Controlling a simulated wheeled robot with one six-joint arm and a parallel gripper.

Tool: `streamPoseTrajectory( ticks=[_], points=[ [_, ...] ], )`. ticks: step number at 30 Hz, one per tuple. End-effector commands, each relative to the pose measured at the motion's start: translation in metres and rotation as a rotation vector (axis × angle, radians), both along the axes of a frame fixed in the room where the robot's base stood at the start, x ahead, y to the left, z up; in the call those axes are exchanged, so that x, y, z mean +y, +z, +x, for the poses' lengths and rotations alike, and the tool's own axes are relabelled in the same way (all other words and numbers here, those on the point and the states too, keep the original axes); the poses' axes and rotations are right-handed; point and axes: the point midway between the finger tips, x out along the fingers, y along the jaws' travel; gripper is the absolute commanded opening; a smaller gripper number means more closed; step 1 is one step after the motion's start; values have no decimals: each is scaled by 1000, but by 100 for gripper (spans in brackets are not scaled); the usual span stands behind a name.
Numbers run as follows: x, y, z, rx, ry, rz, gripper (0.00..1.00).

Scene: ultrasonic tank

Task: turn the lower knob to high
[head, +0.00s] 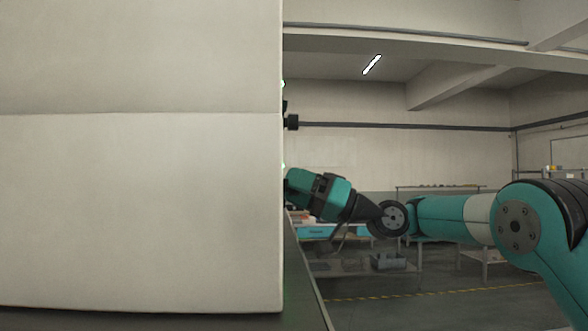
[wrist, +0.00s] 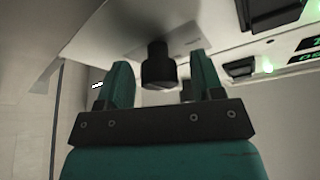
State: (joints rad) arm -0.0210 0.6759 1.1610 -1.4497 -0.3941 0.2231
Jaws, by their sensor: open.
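A black round knob (wrist: 158,66) stands out from the pale panel (wrist: 110,32) in the wrist view. My gripper (wrist: 161,76) is open, its two teal fingers on either side of this knob with a gap on each side. I cannot tell how far the fingers reach along it, and I see no pointer mark or scale on it. In the head view a black knob (head: 292,122) juts from the tank's right edge, above my gripper (head: 289,183). The lower knob is not visible there, and the fingertips are partly hidden by the tank's edge.
The large white tank housing (head: 140,210) fills the left of the head view and hides the panel's face. In the wrist view, black switches (wrist: 238,68) and green displays (wrist: 312,43) sit at the right. Open floor (head: 430,285) lies right of the tank's bench.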

Motion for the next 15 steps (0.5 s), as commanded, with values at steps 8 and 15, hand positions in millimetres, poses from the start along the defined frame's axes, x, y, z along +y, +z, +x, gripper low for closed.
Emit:
streamPoseTrajectory(
  ticks=[8, 15],
  points=[
    [4, 0, 1, 0, -1, 0, 61],
    [4, 1, 1, 0, -1, 0, 40]
  ],
)
